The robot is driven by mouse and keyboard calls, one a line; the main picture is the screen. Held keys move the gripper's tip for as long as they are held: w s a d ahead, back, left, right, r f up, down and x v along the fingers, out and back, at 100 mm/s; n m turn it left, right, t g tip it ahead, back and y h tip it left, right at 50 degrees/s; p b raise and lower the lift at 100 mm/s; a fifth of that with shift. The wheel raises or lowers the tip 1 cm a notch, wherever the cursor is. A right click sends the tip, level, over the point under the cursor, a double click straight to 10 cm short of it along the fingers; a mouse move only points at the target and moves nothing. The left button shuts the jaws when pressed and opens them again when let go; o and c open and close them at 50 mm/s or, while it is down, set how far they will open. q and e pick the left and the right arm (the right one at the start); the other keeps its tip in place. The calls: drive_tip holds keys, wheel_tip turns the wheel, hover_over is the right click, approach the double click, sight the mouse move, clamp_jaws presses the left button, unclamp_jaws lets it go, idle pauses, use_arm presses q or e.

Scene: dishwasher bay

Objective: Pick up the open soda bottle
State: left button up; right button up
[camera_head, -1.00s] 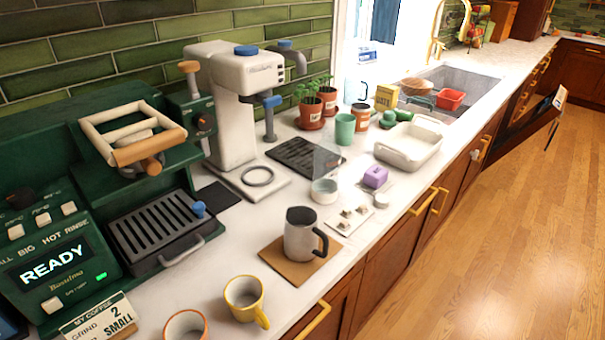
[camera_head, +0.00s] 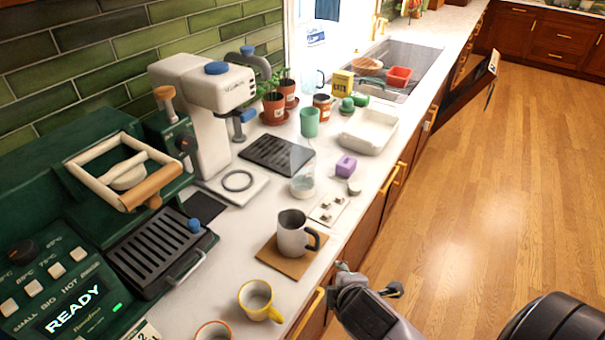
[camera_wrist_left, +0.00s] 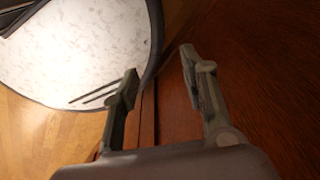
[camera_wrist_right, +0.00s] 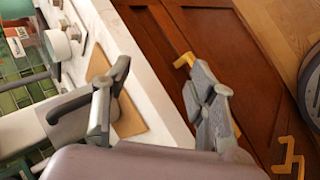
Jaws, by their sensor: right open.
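A clear see-through bottle (camera_head: 302,183) with a pale lower part stands upright on the counter, past the grey mug in the head view; it looks like the soda bottle. Its top is faint against the dark grate, and I cannot make out a cap. My right gripper (camera_head: 366,280) is low beside the counter's front edge, nearer than the bottle and well apart from it. In the right wrist view its fingers (camera_wrist_right: 160,68) are spread and empty. My left gripper shows only in the left wrist view (camera_wrist_left: 159,64), with fingers apart and empty.
A grey mug (camera_head: 291,236) on a brown mat, a yellow mug (camera_head: 257,300), a purple block (camera_head: 346,165) and a switch plate (camera_head: 329,208) crowd the counter. Coffee machines line the wall. A white tray (camera_head: 369,132) and sink lie beyond. Drawer handles jut from the front.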

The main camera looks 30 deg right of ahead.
sight(304, 141)
drive_tip(key=w+d+r+n+t, duration=0.1)
drive_tip(key=w+r+n, duration=0.1)
drive_tip(key=r+n, duration=0.1)
drive_tip(key=w+d+r+n+t+h, duration=0.1)
drive_tip(key=w+r+n+t, duration=0.1)
drive_tip(key=w+n, duration=0.1)
drive_tip(key=w+r+n+t, duration=0.1)
drive_tip(key=w+r+n, duration=0.1)
drive_tip(key=r, duration=0.1)
drive_tip(key=shift+w+d+r+n+t+h, duration=0.25)
drive_tip(key=shift+d+r+n+t+h, duration=0.05)
drive_tip(key=shift+d+r+n+h, duration=0.1)
drive_tip(key=w+r+n+t, duration=0.55)
drive_tip(key=r+n, duration=0.35)
drive_tip(key=n, duration=0.3)
drive_tip(key=shift+g, duration=0.25)
drive_tip(key=p+x, duration=0.1)
drive_tip(key=x, duration=0.3)
drive_tip(key=p+x, duration=0.1)
drive_tip(key=x, duration=0.7)
drive_tip(key=shift+w+a+r+p, duration=0.1)
drive_tip(key=shift+a+r+p, duration=0.15)
drive_tip(key=shift+p, duration=0.15)
drive_tip(key=p+x, duration=0.1)
drive_tip(key=x, duration=0.4)
drive_tip(key=shift+a+f, duration=0.15)
drive_tip(key=shift+w+f, duration=0.1)
drive_tip(key=shift+w, duration=0.4)
drive_tip(key=shift+s, duration=0.1)
drive_tip(key=shift+c, duration=0.4)
